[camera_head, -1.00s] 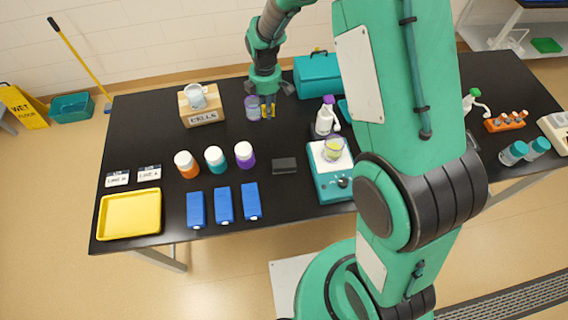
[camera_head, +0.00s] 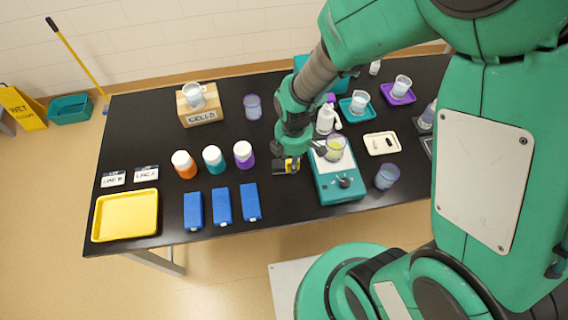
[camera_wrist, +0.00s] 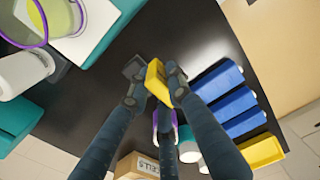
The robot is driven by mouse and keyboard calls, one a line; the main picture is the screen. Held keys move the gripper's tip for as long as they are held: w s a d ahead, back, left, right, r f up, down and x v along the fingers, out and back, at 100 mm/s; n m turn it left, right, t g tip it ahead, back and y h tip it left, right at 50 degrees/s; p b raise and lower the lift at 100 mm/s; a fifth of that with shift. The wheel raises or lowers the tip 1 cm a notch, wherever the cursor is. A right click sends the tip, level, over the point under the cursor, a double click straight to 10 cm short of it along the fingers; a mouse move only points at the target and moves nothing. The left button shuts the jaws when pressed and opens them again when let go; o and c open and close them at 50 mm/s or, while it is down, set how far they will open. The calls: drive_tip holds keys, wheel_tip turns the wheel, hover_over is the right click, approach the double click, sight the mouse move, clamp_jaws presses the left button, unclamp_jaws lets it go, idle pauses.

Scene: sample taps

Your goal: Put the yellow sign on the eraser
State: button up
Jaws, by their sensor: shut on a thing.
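My gripper (camera_head: 292,158) is shut on the small yellow sign (camera_head: 290,166). In the wrist view the eraser (camera_wrist: 134,68) shows just beside the sign, partly hidden by a finger and the sign. I cannot tell whether the sign touches the eraser.
A teal scale (camera_head: 340,184) with a beaker stands right of the eraser. A white spray bottle (camera_head: 326,121) is behind. A purple-banded bottle (camera_head: 243,154) and several blue boxes (camera_head: 222,205) are to the left. Bare table lies in front of the eraser.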

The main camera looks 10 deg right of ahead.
drive_tip(key=s+d+f, duration=0.2)
drive_tip(key=s, duration=0.6)
drive_tip(key=shift+s+b, duration=0.3)
drive_tip(key=shift+b, duration=0.1)
drive_tip(key=shift+w+a+f, duration=0.1)
drive_tip(key=shift+f, duration=0.05)
drive_tip(key=w+a, duration=0.1)
drive_tip(key=w, duration=0.4)
drive_tip(key=w+a+f, duration=0.1)
drive_tip(key=w, duration=0.4)
drive_tip(key=w+a+b, duration=0.1)
drive_tip(key=w, duration=0.4)
drive_tip(key=shift+w+a+f, duration=0.15)
drive_tip(key=shift+w+f, duration=0.05)
drive_tip(key=shift+w, duration=0.1)
drive_tip(key=shift+f+b, duration=0.45)
drive_tip(key=shift+f, duration=1.35)
drive_tip(key=shift+f, duration=0.1)
